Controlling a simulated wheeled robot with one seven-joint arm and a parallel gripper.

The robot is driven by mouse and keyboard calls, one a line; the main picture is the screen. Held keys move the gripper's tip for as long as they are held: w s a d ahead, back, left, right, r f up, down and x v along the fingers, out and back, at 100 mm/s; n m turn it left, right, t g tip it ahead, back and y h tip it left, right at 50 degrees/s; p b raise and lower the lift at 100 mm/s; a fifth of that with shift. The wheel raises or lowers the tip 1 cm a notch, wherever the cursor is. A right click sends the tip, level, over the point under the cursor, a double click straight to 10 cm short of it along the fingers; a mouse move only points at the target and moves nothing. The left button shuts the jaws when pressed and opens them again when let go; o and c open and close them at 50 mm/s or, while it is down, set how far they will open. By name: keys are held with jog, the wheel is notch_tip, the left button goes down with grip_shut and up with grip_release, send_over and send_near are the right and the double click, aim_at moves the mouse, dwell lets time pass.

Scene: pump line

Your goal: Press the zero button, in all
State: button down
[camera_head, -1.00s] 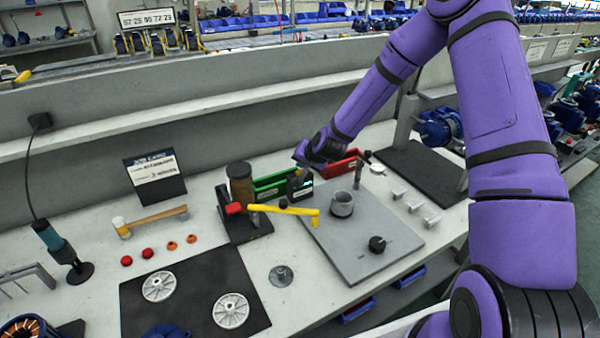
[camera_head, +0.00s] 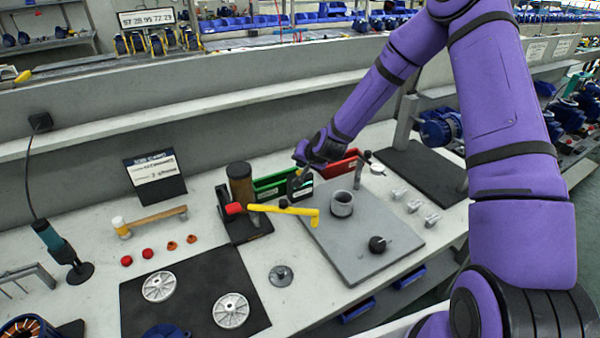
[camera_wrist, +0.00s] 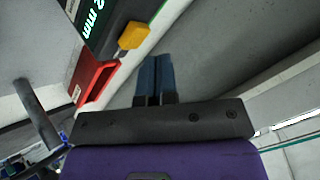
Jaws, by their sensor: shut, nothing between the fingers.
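A dark gauge with a green digital display (camera_wrist: 92,18) ending in "2 mm" fills the upper left of the wrist view. A small yellow block (camera_wrist: 133,36), seemingly the zero button, sits at its edge; I can read no label on it. My gripper (camera_wrist: 154,60) is shut and empty, its two dark fingers side by side, to the right of and below the yellow block in that view. A gap shows between them there. In the head view the green display (camera_head: 301,192) shows beside the dark end of my arm; the fingertips are hard to make out.
A red bin (camera_head: 340,163) and a green bin (camera_head: 270,187) stand behind. A grey plate (camera_head: 355,258) carries a grey cup (camera_head: 342,204) and a black knob (camera_head: 377,244).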

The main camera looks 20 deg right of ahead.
jog(key=shift+f, duration=0.1)
jog(key=shift+f, duration=0.3)
jog(key=shift+f, duration=0.45)
dwell(0.7)
jog(key=shift+r, duration=0.9)
jog(key=shift+r, duration=2.5)
